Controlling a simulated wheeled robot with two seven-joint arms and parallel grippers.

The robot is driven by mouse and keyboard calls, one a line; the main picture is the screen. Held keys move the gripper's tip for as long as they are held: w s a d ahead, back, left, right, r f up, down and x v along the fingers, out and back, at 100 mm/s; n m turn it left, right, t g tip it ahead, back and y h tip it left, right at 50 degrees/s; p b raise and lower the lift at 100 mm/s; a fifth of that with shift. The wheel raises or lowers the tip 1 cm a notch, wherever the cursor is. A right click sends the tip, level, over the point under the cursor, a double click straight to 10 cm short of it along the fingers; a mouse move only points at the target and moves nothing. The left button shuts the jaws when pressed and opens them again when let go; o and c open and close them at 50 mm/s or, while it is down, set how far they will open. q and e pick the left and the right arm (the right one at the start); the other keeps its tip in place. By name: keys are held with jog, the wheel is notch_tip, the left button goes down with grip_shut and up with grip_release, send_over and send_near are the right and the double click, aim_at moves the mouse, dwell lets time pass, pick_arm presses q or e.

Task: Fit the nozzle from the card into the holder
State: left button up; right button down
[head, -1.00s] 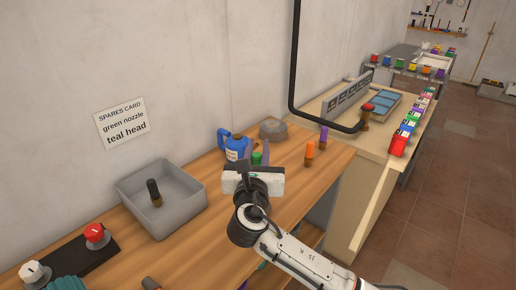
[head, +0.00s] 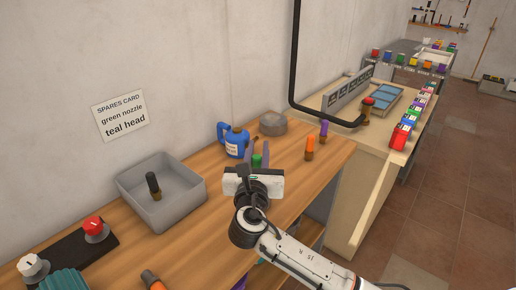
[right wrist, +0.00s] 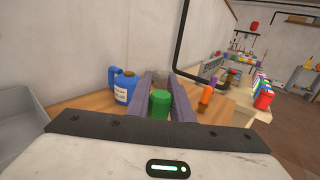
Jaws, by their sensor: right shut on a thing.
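The spares card (head: 119,115) on the wall reads "green nozzle" and "teal head". My right gripper (head: 259,154) is shut on the green nozzle (head: 257,161) above the wooden bench. In the right wrist view the green nozzle (right wrist: 160,103) shows between the two grey fingers (right wrist: 162,88). Its lower part is hidden. A teal ribbed piece (head: 66,281) is cut by the lower left edge of the head view. I cannot tell for sure which thing is the holder. My left gripper is not in view.
A grey tray (head: 128,197) holds a black-topped nozzle (head: 153,184). A blue jug (head: 237,143), a grey stone-like lump (head: 273,123), an orange nozzle (head: 309,147) and a purple one (head: 323,131) stand beyond my gripper. A black pipe (head: 294,60) rises behind.

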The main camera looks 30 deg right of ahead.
jog(key=shift+f, duration=0.3)
jog(key=c, duration=1.5)
grip_release()
jog(key=shift+s, duration=0.1)
jog(key=v, duration=1)
jog(key=shift+s+b, duration=0.1)
jog(key=shift+b, duration=0.3)
jog(key=shift+f, duration=0.1)
